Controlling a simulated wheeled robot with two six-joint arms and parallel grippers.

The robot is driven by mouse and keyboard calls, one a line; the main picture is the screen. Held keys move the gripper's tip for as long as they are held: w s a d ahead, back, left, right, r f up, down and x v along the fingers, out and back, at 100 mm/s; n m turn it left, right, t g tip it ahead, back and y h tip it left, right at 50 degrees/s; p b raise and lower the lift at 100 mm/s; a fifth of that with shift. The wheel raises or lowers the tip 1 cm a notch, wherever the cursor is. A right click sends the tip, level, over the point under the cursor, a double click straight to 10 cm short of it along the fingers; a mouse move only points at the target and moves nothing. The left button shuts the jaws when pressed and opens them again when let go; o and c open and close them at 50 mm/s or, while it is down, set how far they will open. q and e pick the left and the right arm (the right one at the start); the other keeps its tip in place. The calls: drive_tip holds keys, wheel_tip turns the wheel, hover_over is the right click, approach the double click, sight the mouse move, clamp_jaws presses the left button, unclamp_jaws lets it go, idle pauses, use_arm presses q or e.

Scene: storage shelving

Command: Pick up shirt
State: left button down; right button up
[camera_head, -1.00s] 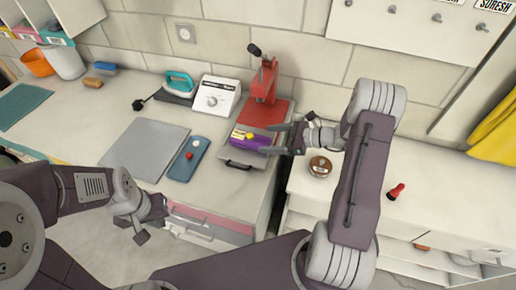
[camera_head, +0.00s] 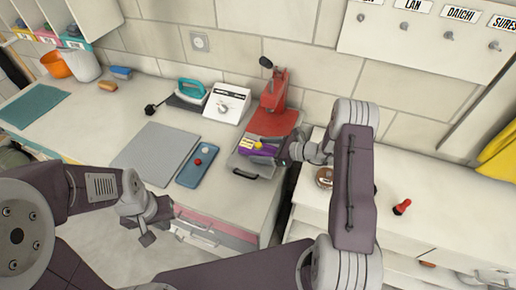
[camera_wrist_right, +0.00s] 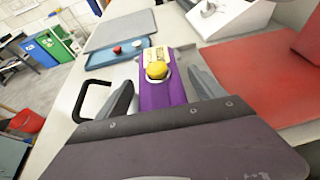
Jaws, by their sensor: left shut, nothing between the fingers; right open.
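A small purple item with a yellow round part and a pale label, seemingly the folded shirt (camera_head: 256,148), lies on the grey plate of the red heat press. It also shows in the right wrist view (camera_wrist_right: 165,94), in the middle. My right gripper (camera_head: 276,149) is at its right end in the head view, with open fingers. In the right wrist view, my right gripper's fingers (camera_wrist_right: 161,78) stand on either side of the purple item, with gaps visible. My left gripper (camera_head: 148,217) is shut and empty, in front of the counter.
The red heat press (camera_head: 272,95) stands behind the item, and a black handle (camera_head: 245,174) is at the plate's front. A blue tray (camera_head: 196,170), grey mat (camera_head: 157,153), white control box (camera_head: 228,102) and teal iron (camera_head: 190,89) are to the left. A red stamp (camera_head: 402,207) stands right.

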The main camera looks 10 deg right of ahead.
sight(264, 149)
drive_tip(key=shift+d, duration=0.1)
drive_tip(key=c, duration=1.5)
wheel_tip(264, 149, up, 2)
drive_tip(key=shift+s+d+r+b, duration=0.1)
drive_tip(key=shift+r+b, duration=0.1)
drive_tip(key=shift+r, duration=0.4)
drive_tip(key=shift+s+d+r+b, duration=0.1)
drive_tip(key=shift+r+b, duration=0.05)
drive_tip(key=shift+r, duration=0.45)
drive_tip(key=v, duration=0.4)
drive_tip(key=r+v, duration=0.1)
drive_tip(key=v, duration=0.3)
drive_tip(key=w+v, duration=0.1)
drive_tip(key=v, duration=0.3)
drive_tip(key=shift+s+d+r+b, duration=0.25)
drive_tip(key=shift+r+b, duration=0.15)
drive_tip(key=shift+r, duration=0.1)
